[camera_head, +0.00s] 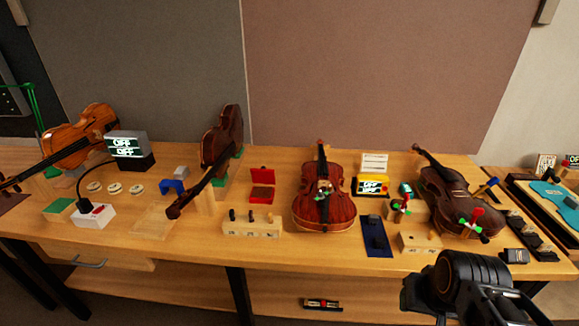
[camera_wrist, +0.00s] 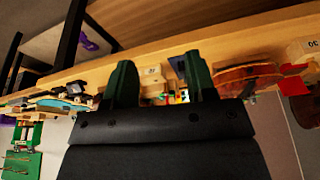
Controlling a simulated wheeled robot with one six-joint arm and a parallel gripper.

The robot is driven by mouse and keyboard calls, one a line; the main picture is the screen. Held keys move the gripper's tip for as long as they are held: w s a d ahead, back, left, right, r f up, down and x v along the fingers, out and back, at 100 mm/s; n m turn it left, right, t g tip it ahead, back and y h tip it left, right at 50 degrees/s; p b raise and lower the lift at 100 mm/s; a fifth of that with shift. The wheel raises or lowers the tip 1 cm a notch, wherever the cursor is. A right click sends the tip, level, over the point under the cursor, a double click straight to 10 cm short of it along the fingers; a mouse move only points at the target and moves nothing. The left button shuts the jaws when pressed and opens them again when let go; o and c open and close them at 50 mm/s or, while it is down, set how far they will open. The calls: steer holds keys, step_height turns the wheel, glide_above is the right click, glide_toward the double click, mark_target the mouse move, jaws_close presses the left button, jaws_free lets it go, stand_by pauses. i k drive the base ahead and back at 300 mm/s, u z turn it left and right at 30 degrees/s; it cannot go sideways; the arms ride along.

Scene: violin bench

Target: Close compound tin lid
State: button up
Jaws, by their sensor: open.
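The compound tin (camera_head: 262,198) is a small red box on the bench, left of the middle violin. Its red lid (camera_head: 262,172) stands raised at the back edge, so the tin is open and a brown-red inside shows. In the wrist view a red shape (camera_wrist: 292,70) at the right, beside a violin, looks like the tin, partly cut by other things. My gripper (camera_wrist: 160,78) is open and empty, its two dark green fingers spread apart. In the head view my gripper and wrist are at the lower right, in front of the bench, well away from the tin.
A wooden block with pegs (camera_head: 252,229) stands just in front of the tin. The middle violin (camera_head: 324,208) lies to its right, and a dark violin (camera_head: 222,140) stands to its left. A blue mat (camera_head: 376,238) and another violin (camera_head: 458,200) are farther right.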

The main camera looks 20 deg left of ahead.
mark_target(263, 175)
steer(key=u, duration=0.55)
steer(key=k, duration=0.6)
steer(key=u, duration=1.15)
steer(key=i, duration=1.05)
steer(key=z, duration=0.45)
